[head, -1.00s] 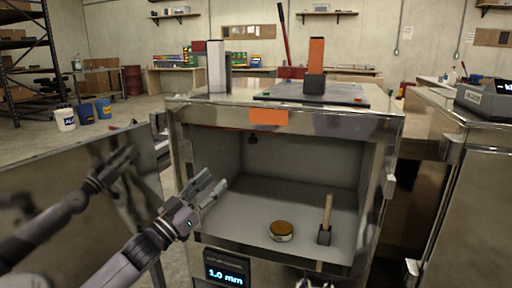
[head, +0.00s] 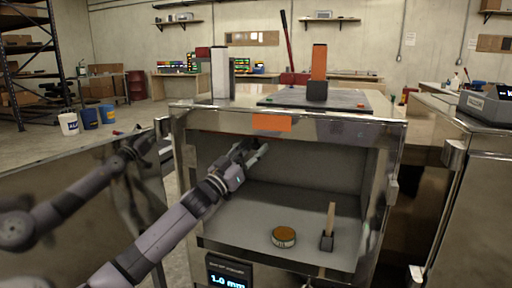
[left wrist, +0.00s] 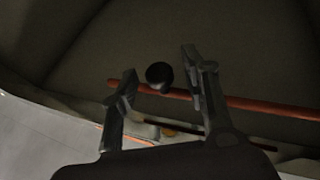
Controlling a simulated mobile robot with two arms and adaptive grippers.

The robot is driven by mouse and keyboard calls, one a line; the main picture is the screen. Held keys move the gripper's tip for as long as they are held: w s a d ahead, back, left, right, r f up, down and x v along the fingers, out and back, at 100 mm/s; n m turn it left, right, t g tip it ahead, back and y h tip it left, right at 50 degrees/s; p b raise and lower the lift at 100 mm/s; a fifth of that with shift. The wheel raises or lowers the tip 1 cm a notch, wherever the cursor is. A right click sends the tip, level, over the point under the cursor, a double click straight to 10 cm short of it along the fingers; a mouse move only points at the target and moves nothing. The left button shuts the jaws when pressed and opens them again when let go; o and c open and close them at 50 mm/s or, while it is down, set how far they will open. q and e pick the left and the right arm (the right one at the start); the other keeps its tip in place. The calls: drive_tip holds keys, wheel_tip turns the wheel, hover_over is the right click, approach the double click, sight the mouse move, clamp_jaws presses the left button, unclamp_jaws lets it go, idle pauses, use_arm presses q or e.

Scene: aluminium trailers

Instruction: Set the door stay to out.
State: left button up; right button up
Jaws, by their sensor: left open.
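A metal cabinet (head: 290,112) stands open in the head view, its mirror-like door (head: 70,195) swung out to the left. My left gripper (head: 257,151) is inside the upper left of the opening, open and empty. In the left wrist view a round black knob (left wrist: 159,75) lies between and beyond the open fingers. A thin reddish rod (left wrist: 260,106) runs across behind it. I cannot tell for certain whether the knob or the rod is the door stay. In the head view my gripper hides that spot. My right gripper is not clearly in view.
On the cabinet floor are a round tin (head: 284,237) and a block with an upright handle (head: 328,228). An orange label (head: 271,122) marks the top edge. A display (head: 229,275) sits below the opening. Another cabinet (head: 470,200) stands at the right.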

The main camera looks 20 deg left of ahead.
use_arm(q)
drive_tip(key=shift+w+d+r, duration=0.3)
drive_tip(key=shift+w, duration=0.3)
drive_tip(key=shift+c, duration=0.2)
clamp_jaws()
idle(0.4)
